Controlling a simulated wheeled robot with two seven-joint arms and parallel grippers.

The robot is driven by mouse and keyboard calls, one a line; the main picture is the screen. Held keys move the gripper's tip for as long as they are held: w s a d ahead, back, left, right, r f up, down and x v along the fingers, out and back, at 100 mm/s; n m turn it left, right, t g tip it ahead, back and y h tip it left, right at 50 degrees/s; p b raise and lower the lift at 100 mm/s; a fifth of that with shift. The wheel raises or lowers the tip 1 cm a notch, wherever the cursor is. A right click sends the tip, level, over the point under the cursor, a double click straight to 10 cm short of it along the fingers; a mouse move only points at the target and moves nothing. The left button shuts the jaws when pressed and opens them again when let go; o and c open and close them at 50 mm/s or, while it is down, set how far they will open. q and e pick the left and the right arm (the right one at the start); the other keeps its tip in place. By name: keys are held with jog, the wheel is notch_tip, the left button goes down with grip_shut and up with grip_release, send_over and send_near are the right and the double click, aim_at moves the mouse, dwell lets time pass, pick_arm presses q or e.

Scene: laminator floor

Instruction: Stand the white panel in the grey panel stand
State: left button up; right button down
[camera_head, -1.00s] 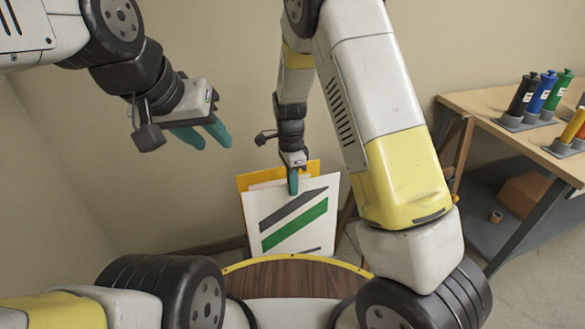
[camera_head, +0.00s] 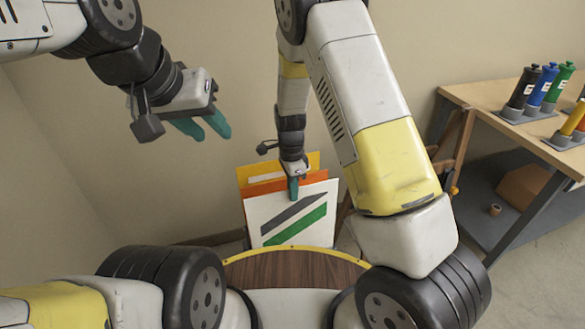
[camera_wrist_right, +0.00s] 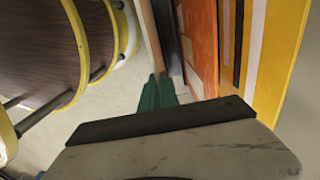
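The white panel (camera_head: 318,200) with a dark grey and a green stripe hangs upright, face toward me, in the head view. My right gripper (camera_head: 293,188) is shut on its top edge. In the right wrist view the teal fingers (camera_wrist_right: 158,92) pinch the panel, seen edge-on as a pale strip (camera_wrist_right: 148,35). My left gripper (camera_head: 206,130) is open and empty in the air at the upper left. I cannot make out the grey panel stand in the head view; the panels and my body cover that area. Whether the white panel's lower edge touches anything is hidden.
An orange panel (camera_wrist_right: 203,35) and a yellow panel (camera_wrist_right: 283,50) stand close behind the white panel. A wooden workbench (camera_head: 480,96) with several coloured bottles is at the right. Its lower shelf holds a cardboard box (camera_head: 522,188). A plain wall rises behind.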

aim_at(293, 207)
jog(key=shift+s+d+f, duration=0.1)
jog(key=shift+s+f, duration=0.1)
jog(key=shift+f, duration=1.8)
jog(key=c, duration=1.5)
grip_release()
jog(key=shift+c, duration=0.2)
